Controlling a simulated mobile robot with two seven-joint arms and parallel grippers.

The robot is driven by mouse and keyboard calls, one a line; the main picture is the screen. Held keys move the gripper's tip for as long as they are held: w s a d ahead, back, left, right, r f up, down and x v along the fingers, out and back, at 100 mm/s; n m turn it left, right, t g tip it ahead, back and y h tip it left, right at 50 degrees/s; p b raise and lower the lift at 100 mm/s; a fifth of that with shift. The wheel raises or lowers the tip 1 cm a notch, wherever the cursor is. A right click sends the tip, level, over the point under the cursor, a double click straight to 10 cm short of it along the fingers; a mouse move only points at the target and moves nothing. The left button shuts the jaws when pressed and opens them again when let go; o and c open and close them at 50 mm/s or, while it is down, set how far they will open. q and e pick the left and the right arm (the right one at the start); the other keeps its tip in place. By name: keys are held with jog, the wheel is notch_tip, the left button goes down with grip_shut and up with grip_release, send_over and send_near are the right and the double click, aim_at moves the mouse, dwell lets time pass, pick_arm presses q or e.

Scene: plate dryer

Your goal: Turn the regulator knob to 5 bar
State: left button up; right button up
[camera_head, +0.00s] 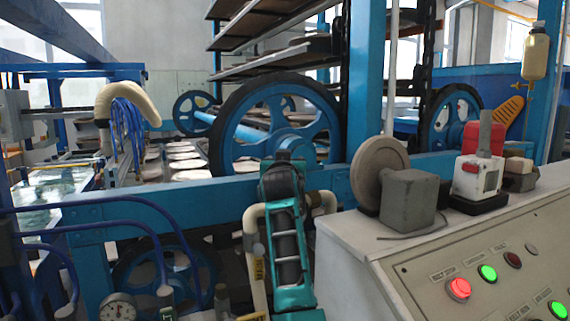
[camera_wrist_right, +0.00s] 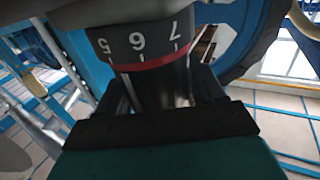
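The regulator knob (camera_wrist_right: 155,85) is a dark grey cylinder in the right wrist view. A dark scale ring (camera_wrist_right: 139,42) with white numbers 5, 6 and 7 sits above it. A red line separates ring and knob, and the 6 is near the middle of the visible scale. My right gripper (camera_wrist_right: 163,96) has its dark fingers on either side of the knob. I cannot tell whether both press on it. In the head view my teal arm (camera_head: 290,250) rises in the middle; the knob is not clear there. My left gripper is not in view.
A grey control panel (camera_head: 480,270) with lit red and green buttons fills the lower right. A large blue wheel (camera_head: 275,130) stands behind my arm. A blue beam (camera_head: 160,203) and blue hoses (camera_head: 80,228) cross the left. A round gauge (camera_head: 118,308) is at lower left.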

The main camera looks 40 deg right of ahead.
jog(key=shift+o, duration=1.1)
jog(key=v, duration=1.3)
jog(key=shift+b, duration=0.35)
jog(key=shift+d, duration=0.1)
